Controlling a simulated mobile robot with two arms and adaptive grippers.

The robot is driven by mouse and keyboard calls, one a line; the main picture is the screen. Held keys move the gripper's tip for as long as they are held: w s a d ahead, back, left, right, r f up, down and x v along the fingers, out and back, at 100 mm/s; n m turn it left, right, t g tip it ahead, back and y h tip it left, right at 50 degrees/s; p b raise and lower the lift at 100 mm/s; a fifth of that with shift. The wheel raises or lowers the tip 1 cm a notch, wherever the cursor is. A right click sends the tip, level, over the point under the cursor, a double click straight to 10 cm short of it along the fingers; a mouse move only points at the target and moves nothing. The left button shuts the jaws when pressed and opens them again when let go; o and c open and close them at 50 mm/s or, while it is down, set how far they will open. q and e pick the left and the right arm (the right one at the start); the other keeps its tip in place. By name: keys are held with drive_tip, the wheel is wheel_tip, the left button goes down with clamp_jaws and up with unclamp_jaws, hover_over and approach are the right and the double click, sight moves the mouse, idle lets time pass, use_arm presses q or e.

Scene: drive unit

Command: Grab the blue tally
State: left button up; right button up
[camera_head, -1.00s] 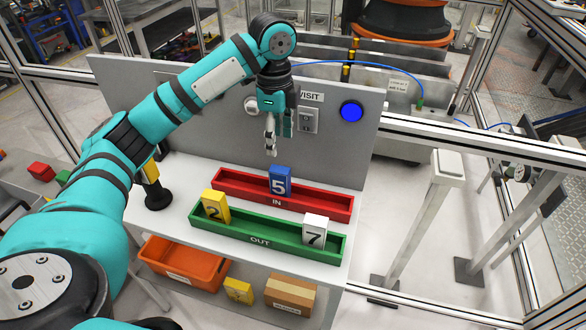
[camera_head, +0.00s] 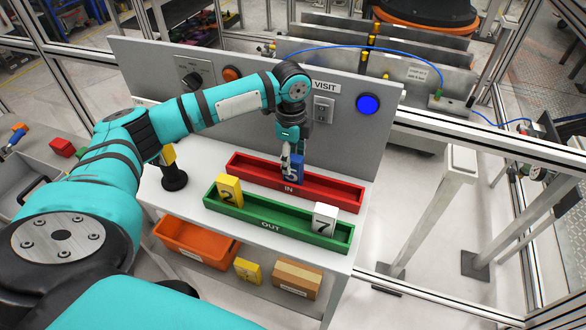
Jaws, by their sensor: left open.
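The blue tally (camera_head: 297,171), marked 5, stands upright in the red IN tray (camera_head: 335,190). My left gripper (camera_head: 291,168) points down at the blue tally, with its fingers at the tally's upper part. The gripper is open, and a finger covers part of the tally's face and number. I cannot tell whether the fingers touch it. My right gripper is not in view.
The green OUT tray (camera_head: 290,234) lies in front, holding a yellow tally (camera_head: 229,190) marked 2 and a white tally (camera_head: 324,219) marked 7. A grey panel with a blue button (camera_head: 368,104) rises behind. A black-based yellow-topped device (camera_head: 173,178) stands left.

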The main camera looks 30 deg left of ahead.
sight(293, 168)
use_arm(q)
wheel_tip(293, 168, down, 4)
drive_tip(key=shift+w+d+f+p, duration=0.1)
drive_tip(key=shift+d+f+p, duration=0.1)
drive_tip(key=shift+p, duration=0.35)
drive_tip(key=shift+r, duration=0.1)
clamp_jaws()
